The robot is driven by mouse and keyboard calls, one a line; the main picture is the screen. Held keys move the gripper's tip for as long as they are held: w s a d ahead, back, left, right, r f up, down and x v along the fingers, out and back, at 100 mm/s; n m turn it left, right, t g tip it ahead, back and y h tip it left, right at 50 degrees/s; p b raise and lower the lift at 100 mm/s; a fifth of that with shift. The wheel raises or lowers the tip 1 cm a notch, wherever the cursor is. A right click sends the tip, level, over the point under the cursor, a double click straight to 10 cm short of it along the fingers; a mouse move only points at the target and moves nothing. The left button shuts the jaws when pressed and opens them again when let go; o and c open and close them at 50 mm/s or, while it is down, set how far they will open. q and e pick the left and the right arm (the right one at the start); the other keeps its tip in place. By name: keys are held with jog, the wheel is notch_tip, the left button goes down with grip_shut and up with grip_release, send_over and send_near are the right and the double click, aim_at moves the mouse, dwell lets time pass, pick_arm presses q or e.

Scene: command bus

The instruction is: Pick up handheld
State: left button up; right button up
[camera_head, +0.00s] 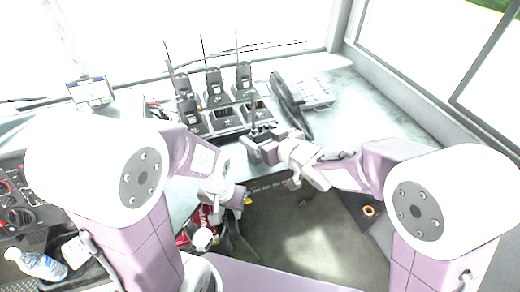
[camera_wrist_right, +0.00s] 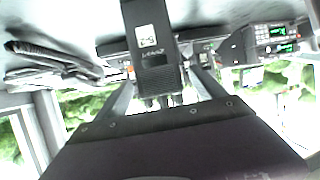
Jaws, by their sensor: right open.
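Several black handhelds with upright antennas stand in a charger rack (camera_head: 222,120) on the dashboard, such as a back-row handheld (camera_head: 215,88). My right gripper (camera_head: 262,145) is at the rack's front right, by another handheld. In the right wrist view, that handheld (camera_wrist_right: 152,58) is close up, with a white label. Its body lies between the two spread fingers of my right gripper (camera_wrist_right: 165,95), which is open; contact cannot be told. My left gripper (camera_head: 222,193) hangs low in front of the dashboard, away from the rack; its fingers are too unclear to read.
A black desk-phone handset (camera_head: 290,105) and its keypad base (camera_head: 315,93) sit right of the rack. A small screen (camera_head: 91,91) stands at the left. A water bottle (camera_head: 40,265) lies lower left.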

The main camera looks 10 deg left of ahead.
aim_at(261, 126)
jog(key=shift+w+a, duration=0.1)
jog(key=shift+a, duration=0.05)
jog(key=shift+c, duration=0.7)
grip_shut()
jog(key=shift+r, duration=0.1)
notch_tip(261, 126, up, 4)
jog(key=shift+r+p, duration=0.1)
jog(key=shift+p, duration=0.95)
jog(key=r+p+v, duration=0.1)
jog(key=p+v, duration=0.4)
jog(key=v, duration=0.8)
jog(key=shift+r, duration=0.35)
